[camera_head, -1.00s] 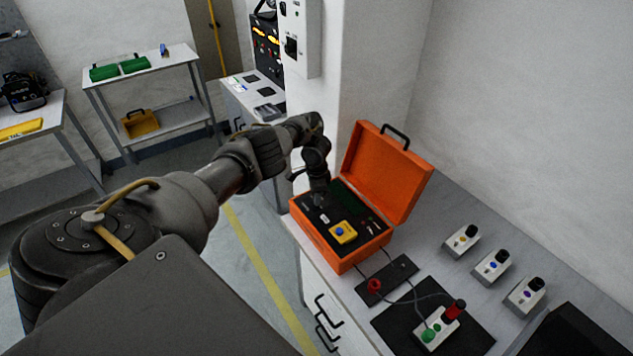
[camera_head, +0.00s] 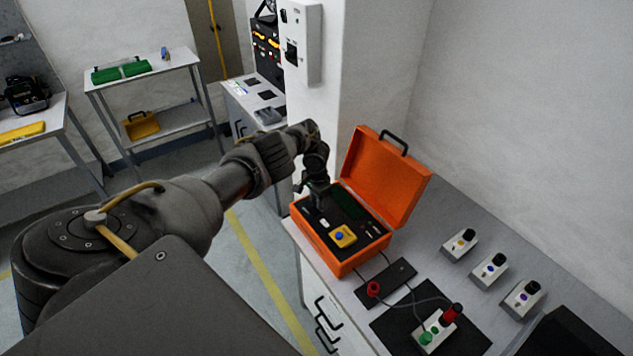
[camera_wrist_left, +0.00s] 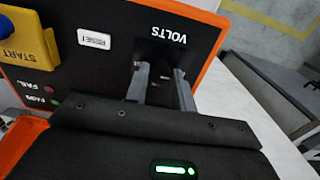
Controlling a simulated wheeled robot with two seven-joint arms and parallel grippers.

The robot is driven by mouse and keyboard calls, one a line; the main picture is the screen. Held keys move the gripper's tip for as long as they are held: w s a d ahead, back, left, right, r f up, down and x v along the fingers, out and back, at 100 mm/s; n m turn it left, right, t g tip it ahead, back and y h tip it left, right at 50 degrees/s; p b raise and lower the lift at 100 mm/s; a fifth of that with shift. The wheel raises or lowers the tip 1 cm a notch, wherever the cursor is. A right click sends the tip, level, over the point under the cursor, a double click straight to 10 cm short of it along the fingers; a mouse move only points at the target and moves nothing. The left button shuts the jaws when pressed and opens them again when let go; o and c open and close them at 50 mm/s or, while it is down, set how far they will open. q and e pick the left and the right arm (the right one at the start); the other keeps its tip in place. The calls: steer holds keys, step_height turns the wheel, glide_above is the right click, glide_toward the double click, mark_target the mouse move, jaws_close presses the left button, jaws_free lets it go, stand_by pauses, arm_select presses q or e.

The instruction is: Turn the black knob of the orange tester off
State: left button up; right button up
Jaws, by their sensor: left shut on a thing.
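The orange tester (camera_head: 322,252) stands open on the bench, lid raised at the back. Its black panel has a yellow block with a blue START button (camera_head: 340,236). My left gripper (camera_head: 317,204) reaches down to the left part of the panel. In the left wrist view its two grey fingers (camera_wrist_left: 162,90) are at the panel just below the VOLTS label, shut on the black knob. The knob is dark against the panel and mostly hidden, so its pointer setting cannot be read. My right gripper is not in view.
Small boxes with black knobs (camera_head: 489,268) stand right of the tester. In front lie a black mat (camera_head: 394,325) and a box with red and green terminals (camera_head: 436,329), with cables running to the tester. The raised lid (camera_head: 387,178) stands close behind my gripper.

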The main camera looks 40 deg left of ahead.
arm_select(q)
steer(key=o, duration=1)
steer(key=shift+r+p, duration=0.35)
steer(key=shift+r, duration=0.15)
step_height(320, 180, up, 10)
steer(key=p, duration=0.2)
steer(key=shift+f, duration=0.15)
